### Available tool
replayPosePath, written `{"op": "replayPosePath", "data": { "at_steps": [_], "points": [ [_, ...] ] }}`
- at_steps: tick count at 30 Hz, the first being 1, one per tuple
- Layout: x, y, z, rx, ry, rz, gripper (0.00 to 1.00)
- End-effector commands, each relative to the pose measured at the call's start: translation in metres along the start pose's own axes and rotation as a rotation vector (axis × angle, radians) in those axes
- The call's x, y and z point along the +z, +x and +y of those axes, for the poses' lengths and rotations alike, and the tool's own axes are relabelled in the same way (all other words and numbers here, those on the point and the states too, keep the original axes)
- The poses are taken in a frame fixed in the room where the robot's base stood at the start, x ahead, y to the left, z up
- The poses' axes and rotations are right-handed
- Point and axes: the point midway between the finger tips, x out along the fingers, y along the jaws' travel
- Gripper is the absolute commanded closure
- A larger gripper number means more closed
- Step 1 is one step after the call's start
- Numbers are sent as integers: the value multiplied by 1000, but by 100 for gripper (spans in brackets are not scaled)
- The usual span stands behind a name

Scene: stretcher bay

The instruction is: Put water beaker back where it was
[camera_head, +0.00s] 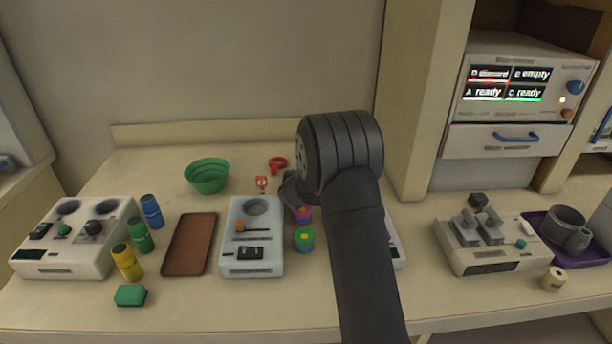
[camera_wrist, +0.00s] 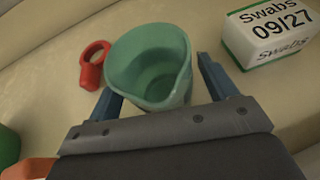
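A green beaker (camera_wrist: 152,60) with a pouring lip stands on the bench in the wrist view, and I look down into its open top. My gripper (camera_wrist: 156,80) has its two blue-grey fingers apart, one at each side of the beaker's near part. A gap shows between the right finger and the beaker; whether the left finger touches it is unclear. In the head view my arm hides the beaker and most of the gripper.
A red ring-shaped item (camera_wrist: 93,66) lies close left of the beaker. A Swabs box (camera_wrist: 270,35) stands to its right. In the head view, a green bowl (camera_head: 207,176), a brown tray (camera_head: 190,244) and a grey device (camera_head: 253,236) stand left of my arm.

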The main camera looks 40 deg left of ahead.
Motion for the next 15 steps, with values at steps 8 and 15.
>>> {"op": "replayPosePath", "data": {
  "at_steps": [8,15],
  "points": [
    [1,0,0,0,0,-1,22],
    [4,-24,1,1,0,0,22]
  ]
}}
